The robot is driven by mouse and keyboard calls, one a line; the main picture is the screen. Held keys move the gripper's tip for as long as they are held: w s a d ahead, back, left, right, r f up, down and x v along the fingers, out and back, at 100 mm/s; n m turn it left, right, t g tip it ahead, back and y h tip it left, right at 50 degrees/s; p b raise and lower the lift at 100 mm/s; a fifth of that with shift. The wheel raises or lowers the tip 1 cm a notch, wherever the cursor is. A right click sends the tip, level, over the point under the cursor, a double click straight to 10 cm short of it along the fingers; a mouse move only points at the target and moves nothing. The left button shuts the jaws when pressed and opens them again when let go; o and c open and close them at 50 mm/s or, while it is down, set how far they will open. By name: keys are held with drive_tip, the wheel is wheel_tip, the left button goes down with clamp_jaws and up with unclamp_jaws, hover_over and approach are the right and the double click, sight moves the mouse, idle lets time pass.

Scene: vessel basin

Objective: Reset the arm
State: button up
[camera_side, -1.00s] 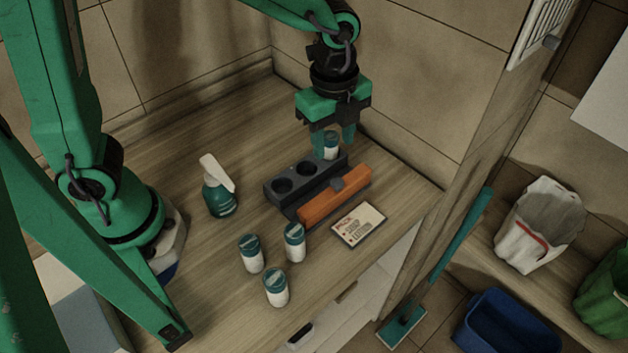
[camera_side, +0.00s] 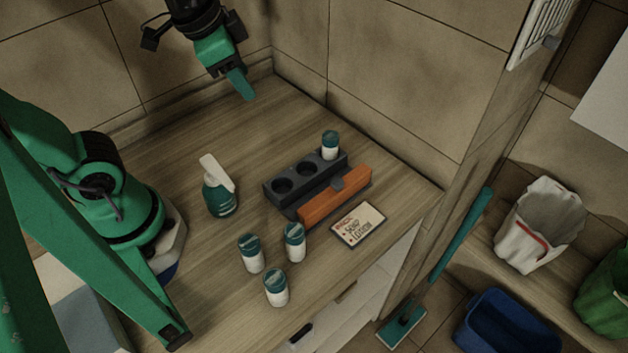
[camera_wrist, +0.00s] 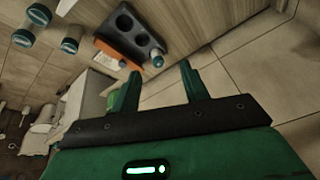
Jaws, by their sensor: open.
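My gripper (camera_side: 240,84) is raised at the upper left of the side view, near the back wall and above the wooden counter. It is apart from everything. In the wrist view my gripper (camera_wrist: 160,82) shows two separated green fingers with nothing between them. A dark holder (camera_side: 292,188) with round holes stands on the counter. A teal-and-white bottle (camera_side: 330,146) stands upright in its far-right hole; two other holes are empty. The bottle also shows in the wrist view (camera_wrist: 157,58).
Three similar bottles (camera_side: 250,254) (camera_side: 294,243) (camera_side: 276,288) stand near the front. A spray bottle (camera_side: 220,190) stands left of the holder. An orange block (camera_side: 335,197) and a label card (camera_side: 358,224) lie before the holder. Tiled walls bound the back and right. The back-left counter is clear.

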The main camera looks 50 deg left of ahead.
drive_tip(key=s+a+n, duration=0.2)
drive_tip(key=n, duration=0.1)
drive_tip(key=s+a+n+t, duration=0.1)
drive_tip(key=shift+s+r+n+y, duration=0.25)
drive_tip(key=shift+s+n+y, duration=0.05)
drive_tip(key=shift+n, duration=0.1)
